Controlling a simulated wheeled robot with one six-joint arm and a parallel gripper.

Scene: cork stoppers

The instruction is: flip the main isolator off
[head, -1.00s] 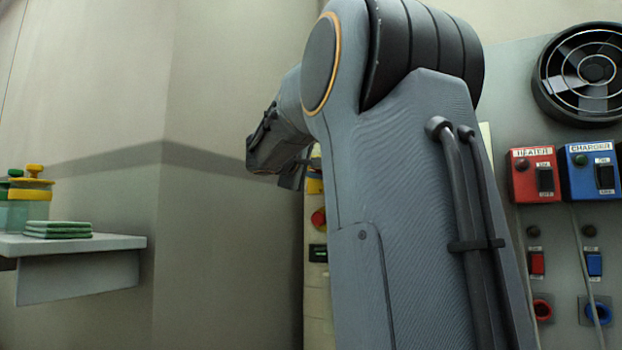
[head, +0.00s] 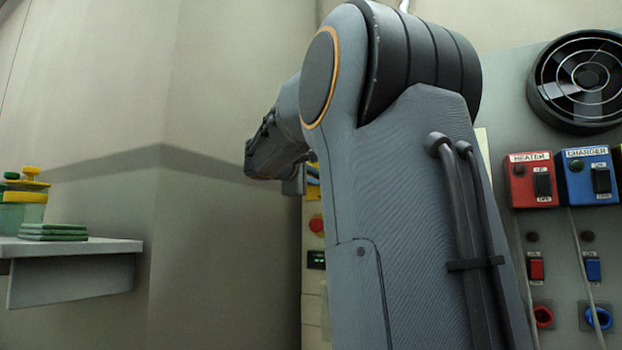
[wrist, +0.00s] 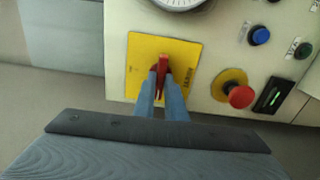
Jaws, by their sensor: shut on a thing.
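The main isolator shows in the wrist view as a yellow plate (wrist: 140,60) with a red handle (wrist: 162,66) in its middle, on a cream panel. The handle stands about upright in the picture, with a slight tilt. My gripper (wrist: 163,80) is shut on the handle, one finger on each side of its lower part. In the head view my arm covers most of the panel, and only a narrow strip of it shows. The fingertips are hidden there.
A red mushroom button (wrist: 240,96), a small display (wrist: 271,95), a blue button (wrist: 260,36) and a gauge (wrist: 180,2) sit near the isolator. A shelf (head: 75,285) with jars and green cloths is at left. Heater (head: 533,180) and charger (head: 588,176) boxes are at right.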

